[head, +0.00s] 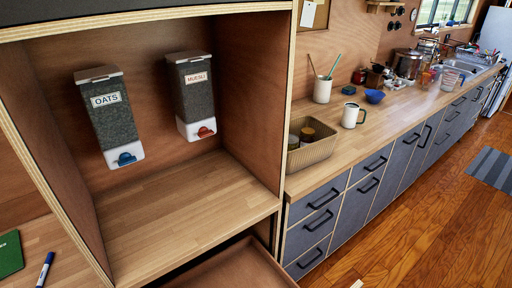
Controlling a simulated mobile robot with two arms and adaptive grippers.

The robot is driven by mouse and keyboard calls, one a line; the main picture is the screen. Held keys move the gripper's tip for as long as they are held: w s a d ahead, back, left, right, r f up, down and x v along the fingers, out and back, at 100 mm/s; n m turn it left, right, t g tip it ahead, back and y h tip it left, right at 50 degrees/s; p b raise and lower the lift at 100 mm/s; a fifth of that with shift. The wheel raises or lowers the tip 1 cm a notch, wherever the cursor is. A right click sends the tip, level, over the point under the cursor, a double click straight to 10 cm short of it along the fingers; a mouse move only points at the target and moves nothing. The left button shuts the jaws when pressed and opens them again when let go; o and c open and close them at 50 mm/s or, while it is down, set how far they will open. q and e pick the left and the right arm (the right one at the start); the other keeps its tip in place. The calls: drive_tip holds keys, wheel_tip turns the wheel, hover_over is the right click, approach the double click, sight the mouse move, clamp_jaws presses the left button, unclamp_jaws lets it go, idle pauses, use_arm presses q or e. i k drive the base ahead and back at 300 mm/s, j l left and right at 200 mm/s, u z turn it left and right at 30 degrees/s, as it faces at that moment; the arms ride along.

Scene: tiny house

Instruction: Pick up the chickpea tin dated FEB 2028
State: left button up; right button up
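No tin that I can read as chickpeas or as dated FEB 2028 shows in the head view. A beige ribbed basket (313,152) stands on the wooden counter, just right of the tall shelf unit. It holds a brown-topped round container (307,134) and another round container (293,141); I cannot tell whether either is a tin, and no label is legible. Neither of my grippers is in view.
Dispensers marked OATS (112,117) and MUESLI (192,95) hang above a bare shelf (190,215). An open drawer or tray (235,268) juts out below. A white mug (350,115), blue bowl (374,96) and utensil pot (322,90) stand on the counter.

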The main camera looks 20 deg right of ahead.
sight(293, 142)
drive_tip(key=i+l+u, duration=0.15)
drive_tip(key=l+u, duration=0.15)
drive_tip(key=l, duration=0.55)
drive_tip(key=l+u, duration=0.35)
drive_tip(key=l, duration=0.9)
drive_tip(key=i, duration=0.05)
